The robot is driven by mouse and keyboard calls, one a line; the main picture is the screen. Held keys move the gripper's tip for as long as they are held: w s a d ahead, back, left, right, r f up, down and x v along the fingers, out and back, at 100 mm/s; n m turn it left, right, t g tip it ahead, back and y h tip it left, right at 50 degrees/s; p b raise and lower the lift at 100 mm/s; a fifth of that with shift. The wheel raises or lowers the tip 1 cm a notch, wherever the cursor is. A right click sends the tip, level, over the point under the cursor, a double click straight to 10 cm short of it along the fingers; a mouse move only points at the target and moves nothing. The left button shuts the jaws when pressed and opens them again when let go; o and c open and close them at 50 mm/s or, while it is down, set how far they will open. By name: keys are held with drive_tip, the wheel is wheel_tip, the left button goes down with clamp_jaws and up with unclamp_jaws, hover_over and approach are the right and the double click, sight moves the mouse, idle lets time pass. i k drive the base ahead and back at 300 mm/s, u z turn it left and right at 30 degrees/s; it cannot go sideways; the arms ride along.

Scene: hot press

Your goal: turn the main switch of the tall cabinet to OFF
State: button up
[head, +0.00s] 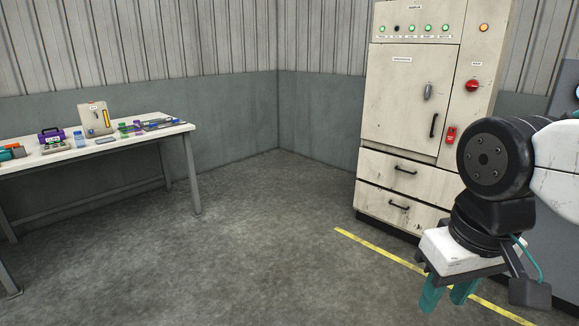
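The tall cabinet (409,83) is a worn cream box against the back wall, right of centre. A red rotary switch (471,86) sits on its narrow right panel, under a small label too small to read for certain. The switch's exact position cannot be told from here. A grey handle (428,91) and a black pull (434,125) are on the wide door, which is shut. My gripper (449,294) points down in front of the cabinet, below the switch. Its two teal fingers are apart with nothing between them.
A red tag (451,135) hangs below the switch. Two closed drawers (404,188) are lower down. An orange lamp (484,28) and several green lamps are lit above. A yellow floor line (380,252) runs before the cabinet. A cluttered table (120,143) stands left; the middle floor is clear.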

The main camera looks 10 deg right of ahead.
sight(472, 85)
drive_tip(key=z, duration=0.4)
drive_tip(key=i, duration=2.45)
drive_tip(key=z, duration=0.65)
drive_tip(key=i, duration=0.95)
drive_tip(key=z, duration=0.25)
